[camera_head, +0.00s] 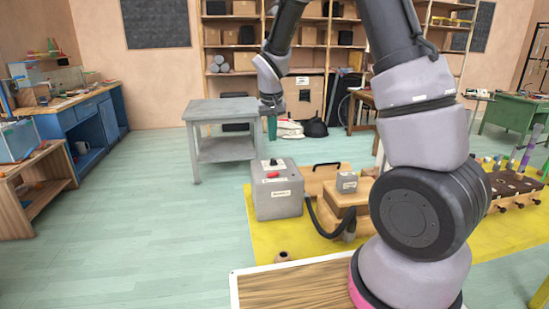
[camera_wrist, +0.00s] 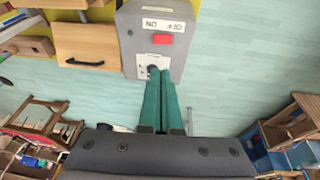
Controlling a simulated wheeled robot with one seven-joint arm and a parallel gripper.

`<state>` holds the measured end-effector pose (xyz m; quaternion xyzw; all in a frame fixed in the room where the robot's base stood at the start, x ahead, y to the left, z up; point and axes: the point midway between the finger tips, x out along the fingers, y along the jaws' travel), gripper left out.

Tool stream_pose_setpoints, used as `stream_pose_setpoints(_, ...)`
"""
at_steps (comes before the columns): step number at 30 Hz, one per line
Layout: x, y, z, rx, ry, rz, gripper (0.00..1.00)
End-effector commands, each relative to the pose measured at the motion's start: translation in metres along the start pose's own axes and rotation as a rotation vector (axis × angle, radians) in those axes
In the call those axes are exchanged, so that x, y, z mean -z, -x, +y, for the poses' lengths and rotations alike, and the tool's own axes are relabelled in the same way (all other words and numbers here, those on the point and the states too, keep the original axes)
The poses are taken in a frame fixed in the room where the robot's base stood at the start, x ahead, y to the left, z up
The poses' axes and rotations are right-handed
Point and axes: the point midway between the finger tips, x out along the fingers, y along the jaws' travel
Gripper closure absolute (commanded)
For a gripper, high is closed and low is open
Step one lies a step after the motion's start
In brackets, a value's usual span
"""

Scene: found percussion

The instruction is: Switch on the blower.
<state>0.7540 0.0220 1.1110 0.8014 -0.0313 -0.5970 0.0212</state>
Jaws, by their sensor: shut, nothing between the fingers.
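The blower looks to be the grey box (camera_head: 278,203) on the yellow mat, with a black hose at its side. A red switch (camera_head: 272,174), a small dark knob (camera_head: 273,162) and a pale label are on its top. In the wrist view, the box (camera_wrist: 132,45) has the red switch (camera_wrist: 163,39) beside an OFF/ON label (camera_wrist: 163,24). My gripper (camera_head: 271,137) is above the box in the head view. Its green fingers (camera_wrist: 160,70) are together and empty. Their tips overlap the dark knob in the wrist view; I cannot tell whether they touch it.
A wooden box (camera_head: 346,205) with a small grey box (camera_head: 347,182) on top stands right of the blower, by the black hose (camera_head: 322,222). A grey table (camera_head: 222,108) stands behind. A wooden-topped surface (camera_head: 290,289) is in front. The floor to the left is clear.

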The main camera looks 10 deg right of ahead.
Motion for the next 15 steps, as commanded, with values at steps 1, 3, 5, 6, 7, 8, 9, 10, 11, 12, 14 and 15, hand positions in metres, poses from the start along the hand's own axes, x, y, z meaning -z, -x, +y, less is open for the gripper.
stream_pose_setpoints(1,0.000,-0.002,0.000,0.000,0.000,-0.001,1.00)
stream_pose_setpoints(3,0.000,-0.007,0.000,-0.001,0.000,-0.001,1.00)
stream_pose_setpoints(5,-0.001,-0.015,0.000,-0.001,0.000,-0.003,1.00)
stream_pose_setpoints(6,-0.001,-0.021,0.000,-0.001,-0.001,-0.004,1.00)
stream_pose_setpoints(7,-0.001,-0.027,0.000,-0.001,-0.001,-0.003,1.00)
stream_pose_setpoints(8,-0.001,-0.033,0.000,-0.002,-0.001,-0.004,1.00)
stream_pose_setpoints(9,-0.001,-0.041,0.000,-0.002,0.000,-0.004,1.00)
stream_pose_setpoints(10,-0.001,-0.048,0.001,-0.002,-0.001,-0.005,1.00)
stream_pose_setpoints(11,-0.001,-0.055,0.001,-0.002,0.000,-0.005,1.00)
stream_pose_setpoints(12,-0.001,-0.064,0.001,-0.002,0.000,-0.005,1.00)
stream_pose_setpoints(14,-0.001,-0.077,0.001,-0.002,-0.001,-0.005,1.00)
stream_pose_setpoints(15,-0.001,-0.085,0.000,-0.002,-0.001,-0.005,1.00)
